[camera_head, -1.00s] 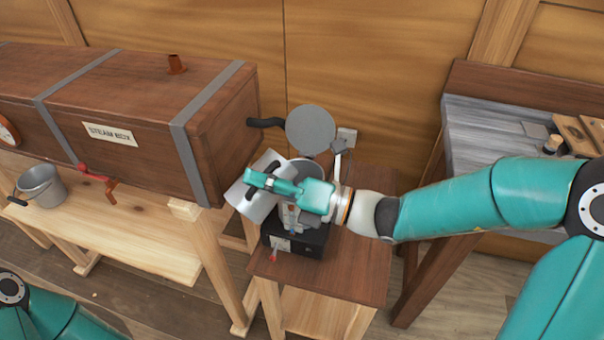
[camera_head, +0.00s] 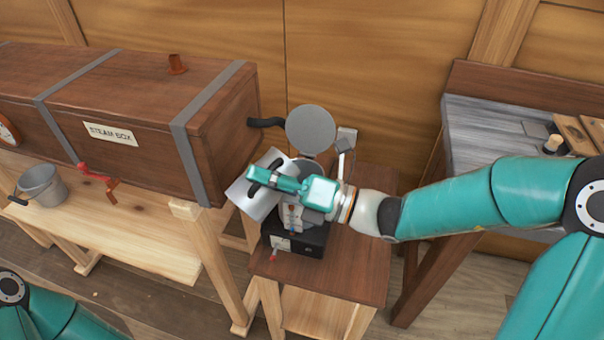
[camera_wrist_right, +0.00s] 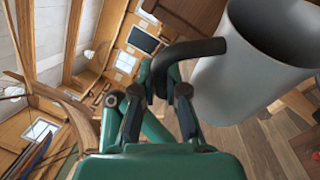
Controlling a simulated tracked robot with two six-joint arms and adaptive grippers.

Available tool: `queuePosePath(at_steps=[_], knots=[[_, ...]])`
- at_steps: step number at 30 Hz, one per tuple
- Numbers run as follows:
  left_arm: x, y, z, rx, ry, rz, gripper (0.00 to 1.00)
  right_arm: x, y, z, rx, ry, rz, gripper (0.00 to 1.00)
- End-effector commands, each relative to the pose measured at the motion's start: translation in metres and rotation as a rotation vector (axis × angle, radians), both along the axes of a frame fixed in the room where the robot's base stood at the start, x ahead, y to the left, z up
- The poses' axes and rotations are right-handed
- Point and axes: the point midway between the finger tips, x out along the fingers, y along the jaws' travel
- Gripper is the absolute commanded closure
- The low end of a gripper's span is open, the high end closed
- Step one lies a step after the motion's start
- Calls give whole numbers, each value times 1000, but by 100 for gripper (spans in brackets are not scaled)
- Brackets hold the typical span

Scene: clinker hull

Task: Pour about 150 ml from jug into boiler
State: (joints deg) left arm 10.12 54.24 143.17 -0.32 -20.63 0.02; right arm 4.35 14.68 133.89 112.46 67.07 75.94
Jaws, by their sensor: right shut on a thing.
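The jug (camera_head: 253,203) is a plain light grey cylinder with a dark handle (camera_head: 257,175). It is held tilted over the boiler. In the right wrist view, the jug (camera_wrist_right: 250,75) fills the upper right. My right gripper (camera_head: 262,178) is shut on the dark handle, which also shows in the right wrist view (camera_wrist_right: 205,47). The boiler (camera_head: 312,238) has a black base and grey body, with its round grey lid (camera_head: 310,130) raised behind. The jug and gripper partly cover the boiler's opening. No liquid stream is visible. My left gripper is out of view.
The boiler stands on a small brown wooden table (camera_head: 352,262). A wooden steam box (camera_head: 225,135) is close on the left, with a grey bucket (camera_head: 42,186) on the bench below it. A grey-topped workbench (camera_head: 480,130) stands at the right.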

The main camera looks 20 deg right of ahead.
Motion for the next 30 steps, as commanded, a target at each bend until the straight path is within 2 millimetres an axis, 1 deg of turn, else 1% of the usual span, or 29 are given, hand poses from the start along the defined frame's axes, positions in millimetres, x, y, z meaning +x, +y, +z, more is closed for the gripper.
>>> queuePosePath(at_steps=[30], knots=[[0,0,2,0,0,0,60,3,-5,7,65,16,4,100]])
